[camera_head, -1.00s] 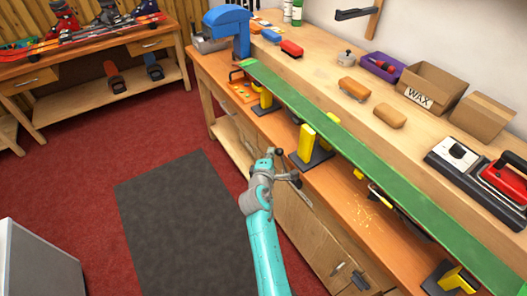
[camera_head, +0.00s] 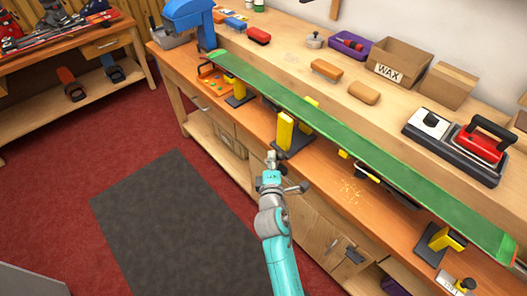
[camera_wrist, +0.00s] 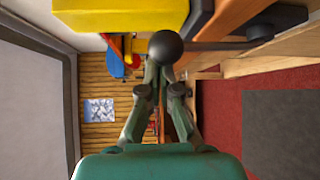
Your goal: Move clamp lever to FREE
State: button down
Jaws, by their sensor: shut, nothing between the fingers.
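In the wrist view, a black ball knob (camera_wrist: 166,47) sits on a thin dark rod, the clamp lever (camera_wrist: 220,46). The rod runs to the right, to a dark fitting (camera_wrist: 282,21) near the bench edge. My gripper (camera_wrist: 162,75) is shut and empty, its fingertips close to the ball; whether they touch it I cannot tell. In the head view my gripper (camera_head: 271,158) is at the bench's front edge, just before the middle clamp's yellow block (camera_head: 285,130). The lever is not clear there, and no FREE mark is readable.
A long green board (camera_head: 350,135) lies across the clamps on the bench. A yellow block (camera_wrist: 130,14) is close above the fingers in the wrist view. Another clamp (camera_head: 440,238) stands at the right, near a dark knob (camera_head: 467,284). The floor mat (camera_head: 180,220) is clear.

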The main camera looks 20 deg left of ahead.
jog(key=shift+s+d+f, duration=0.3)
jog(key=shift+d+f, duration=0.05)
jog(key=shift+d, duration=0.4)
jog(key=shift+s+d+f, duration=0.3)
jog(key=shift+d+f, duration=0.05)
jog(key=shift+d, duration=0.35)
jog(key=shift+s+d+f, duration=0.3)
jog(key=shift+d+f, duration=0.05)
jog(key=shift+d, duration=0.4)
jog(key=shift+d+f, duration=0.15)
jog(key=a+r, duration=0.3)
jog(key=a, duration=0.1)
jog(key=s+d+f, duration=0.2)
jog(key=s+f, duration=0.2)
jog(key=s, duration=0.5)
jog(key=shift+s+d+f, duration=0.15)
jog(key=shift+d+f, duration=0.2)
jog(key=shift+f, duration=0.05)
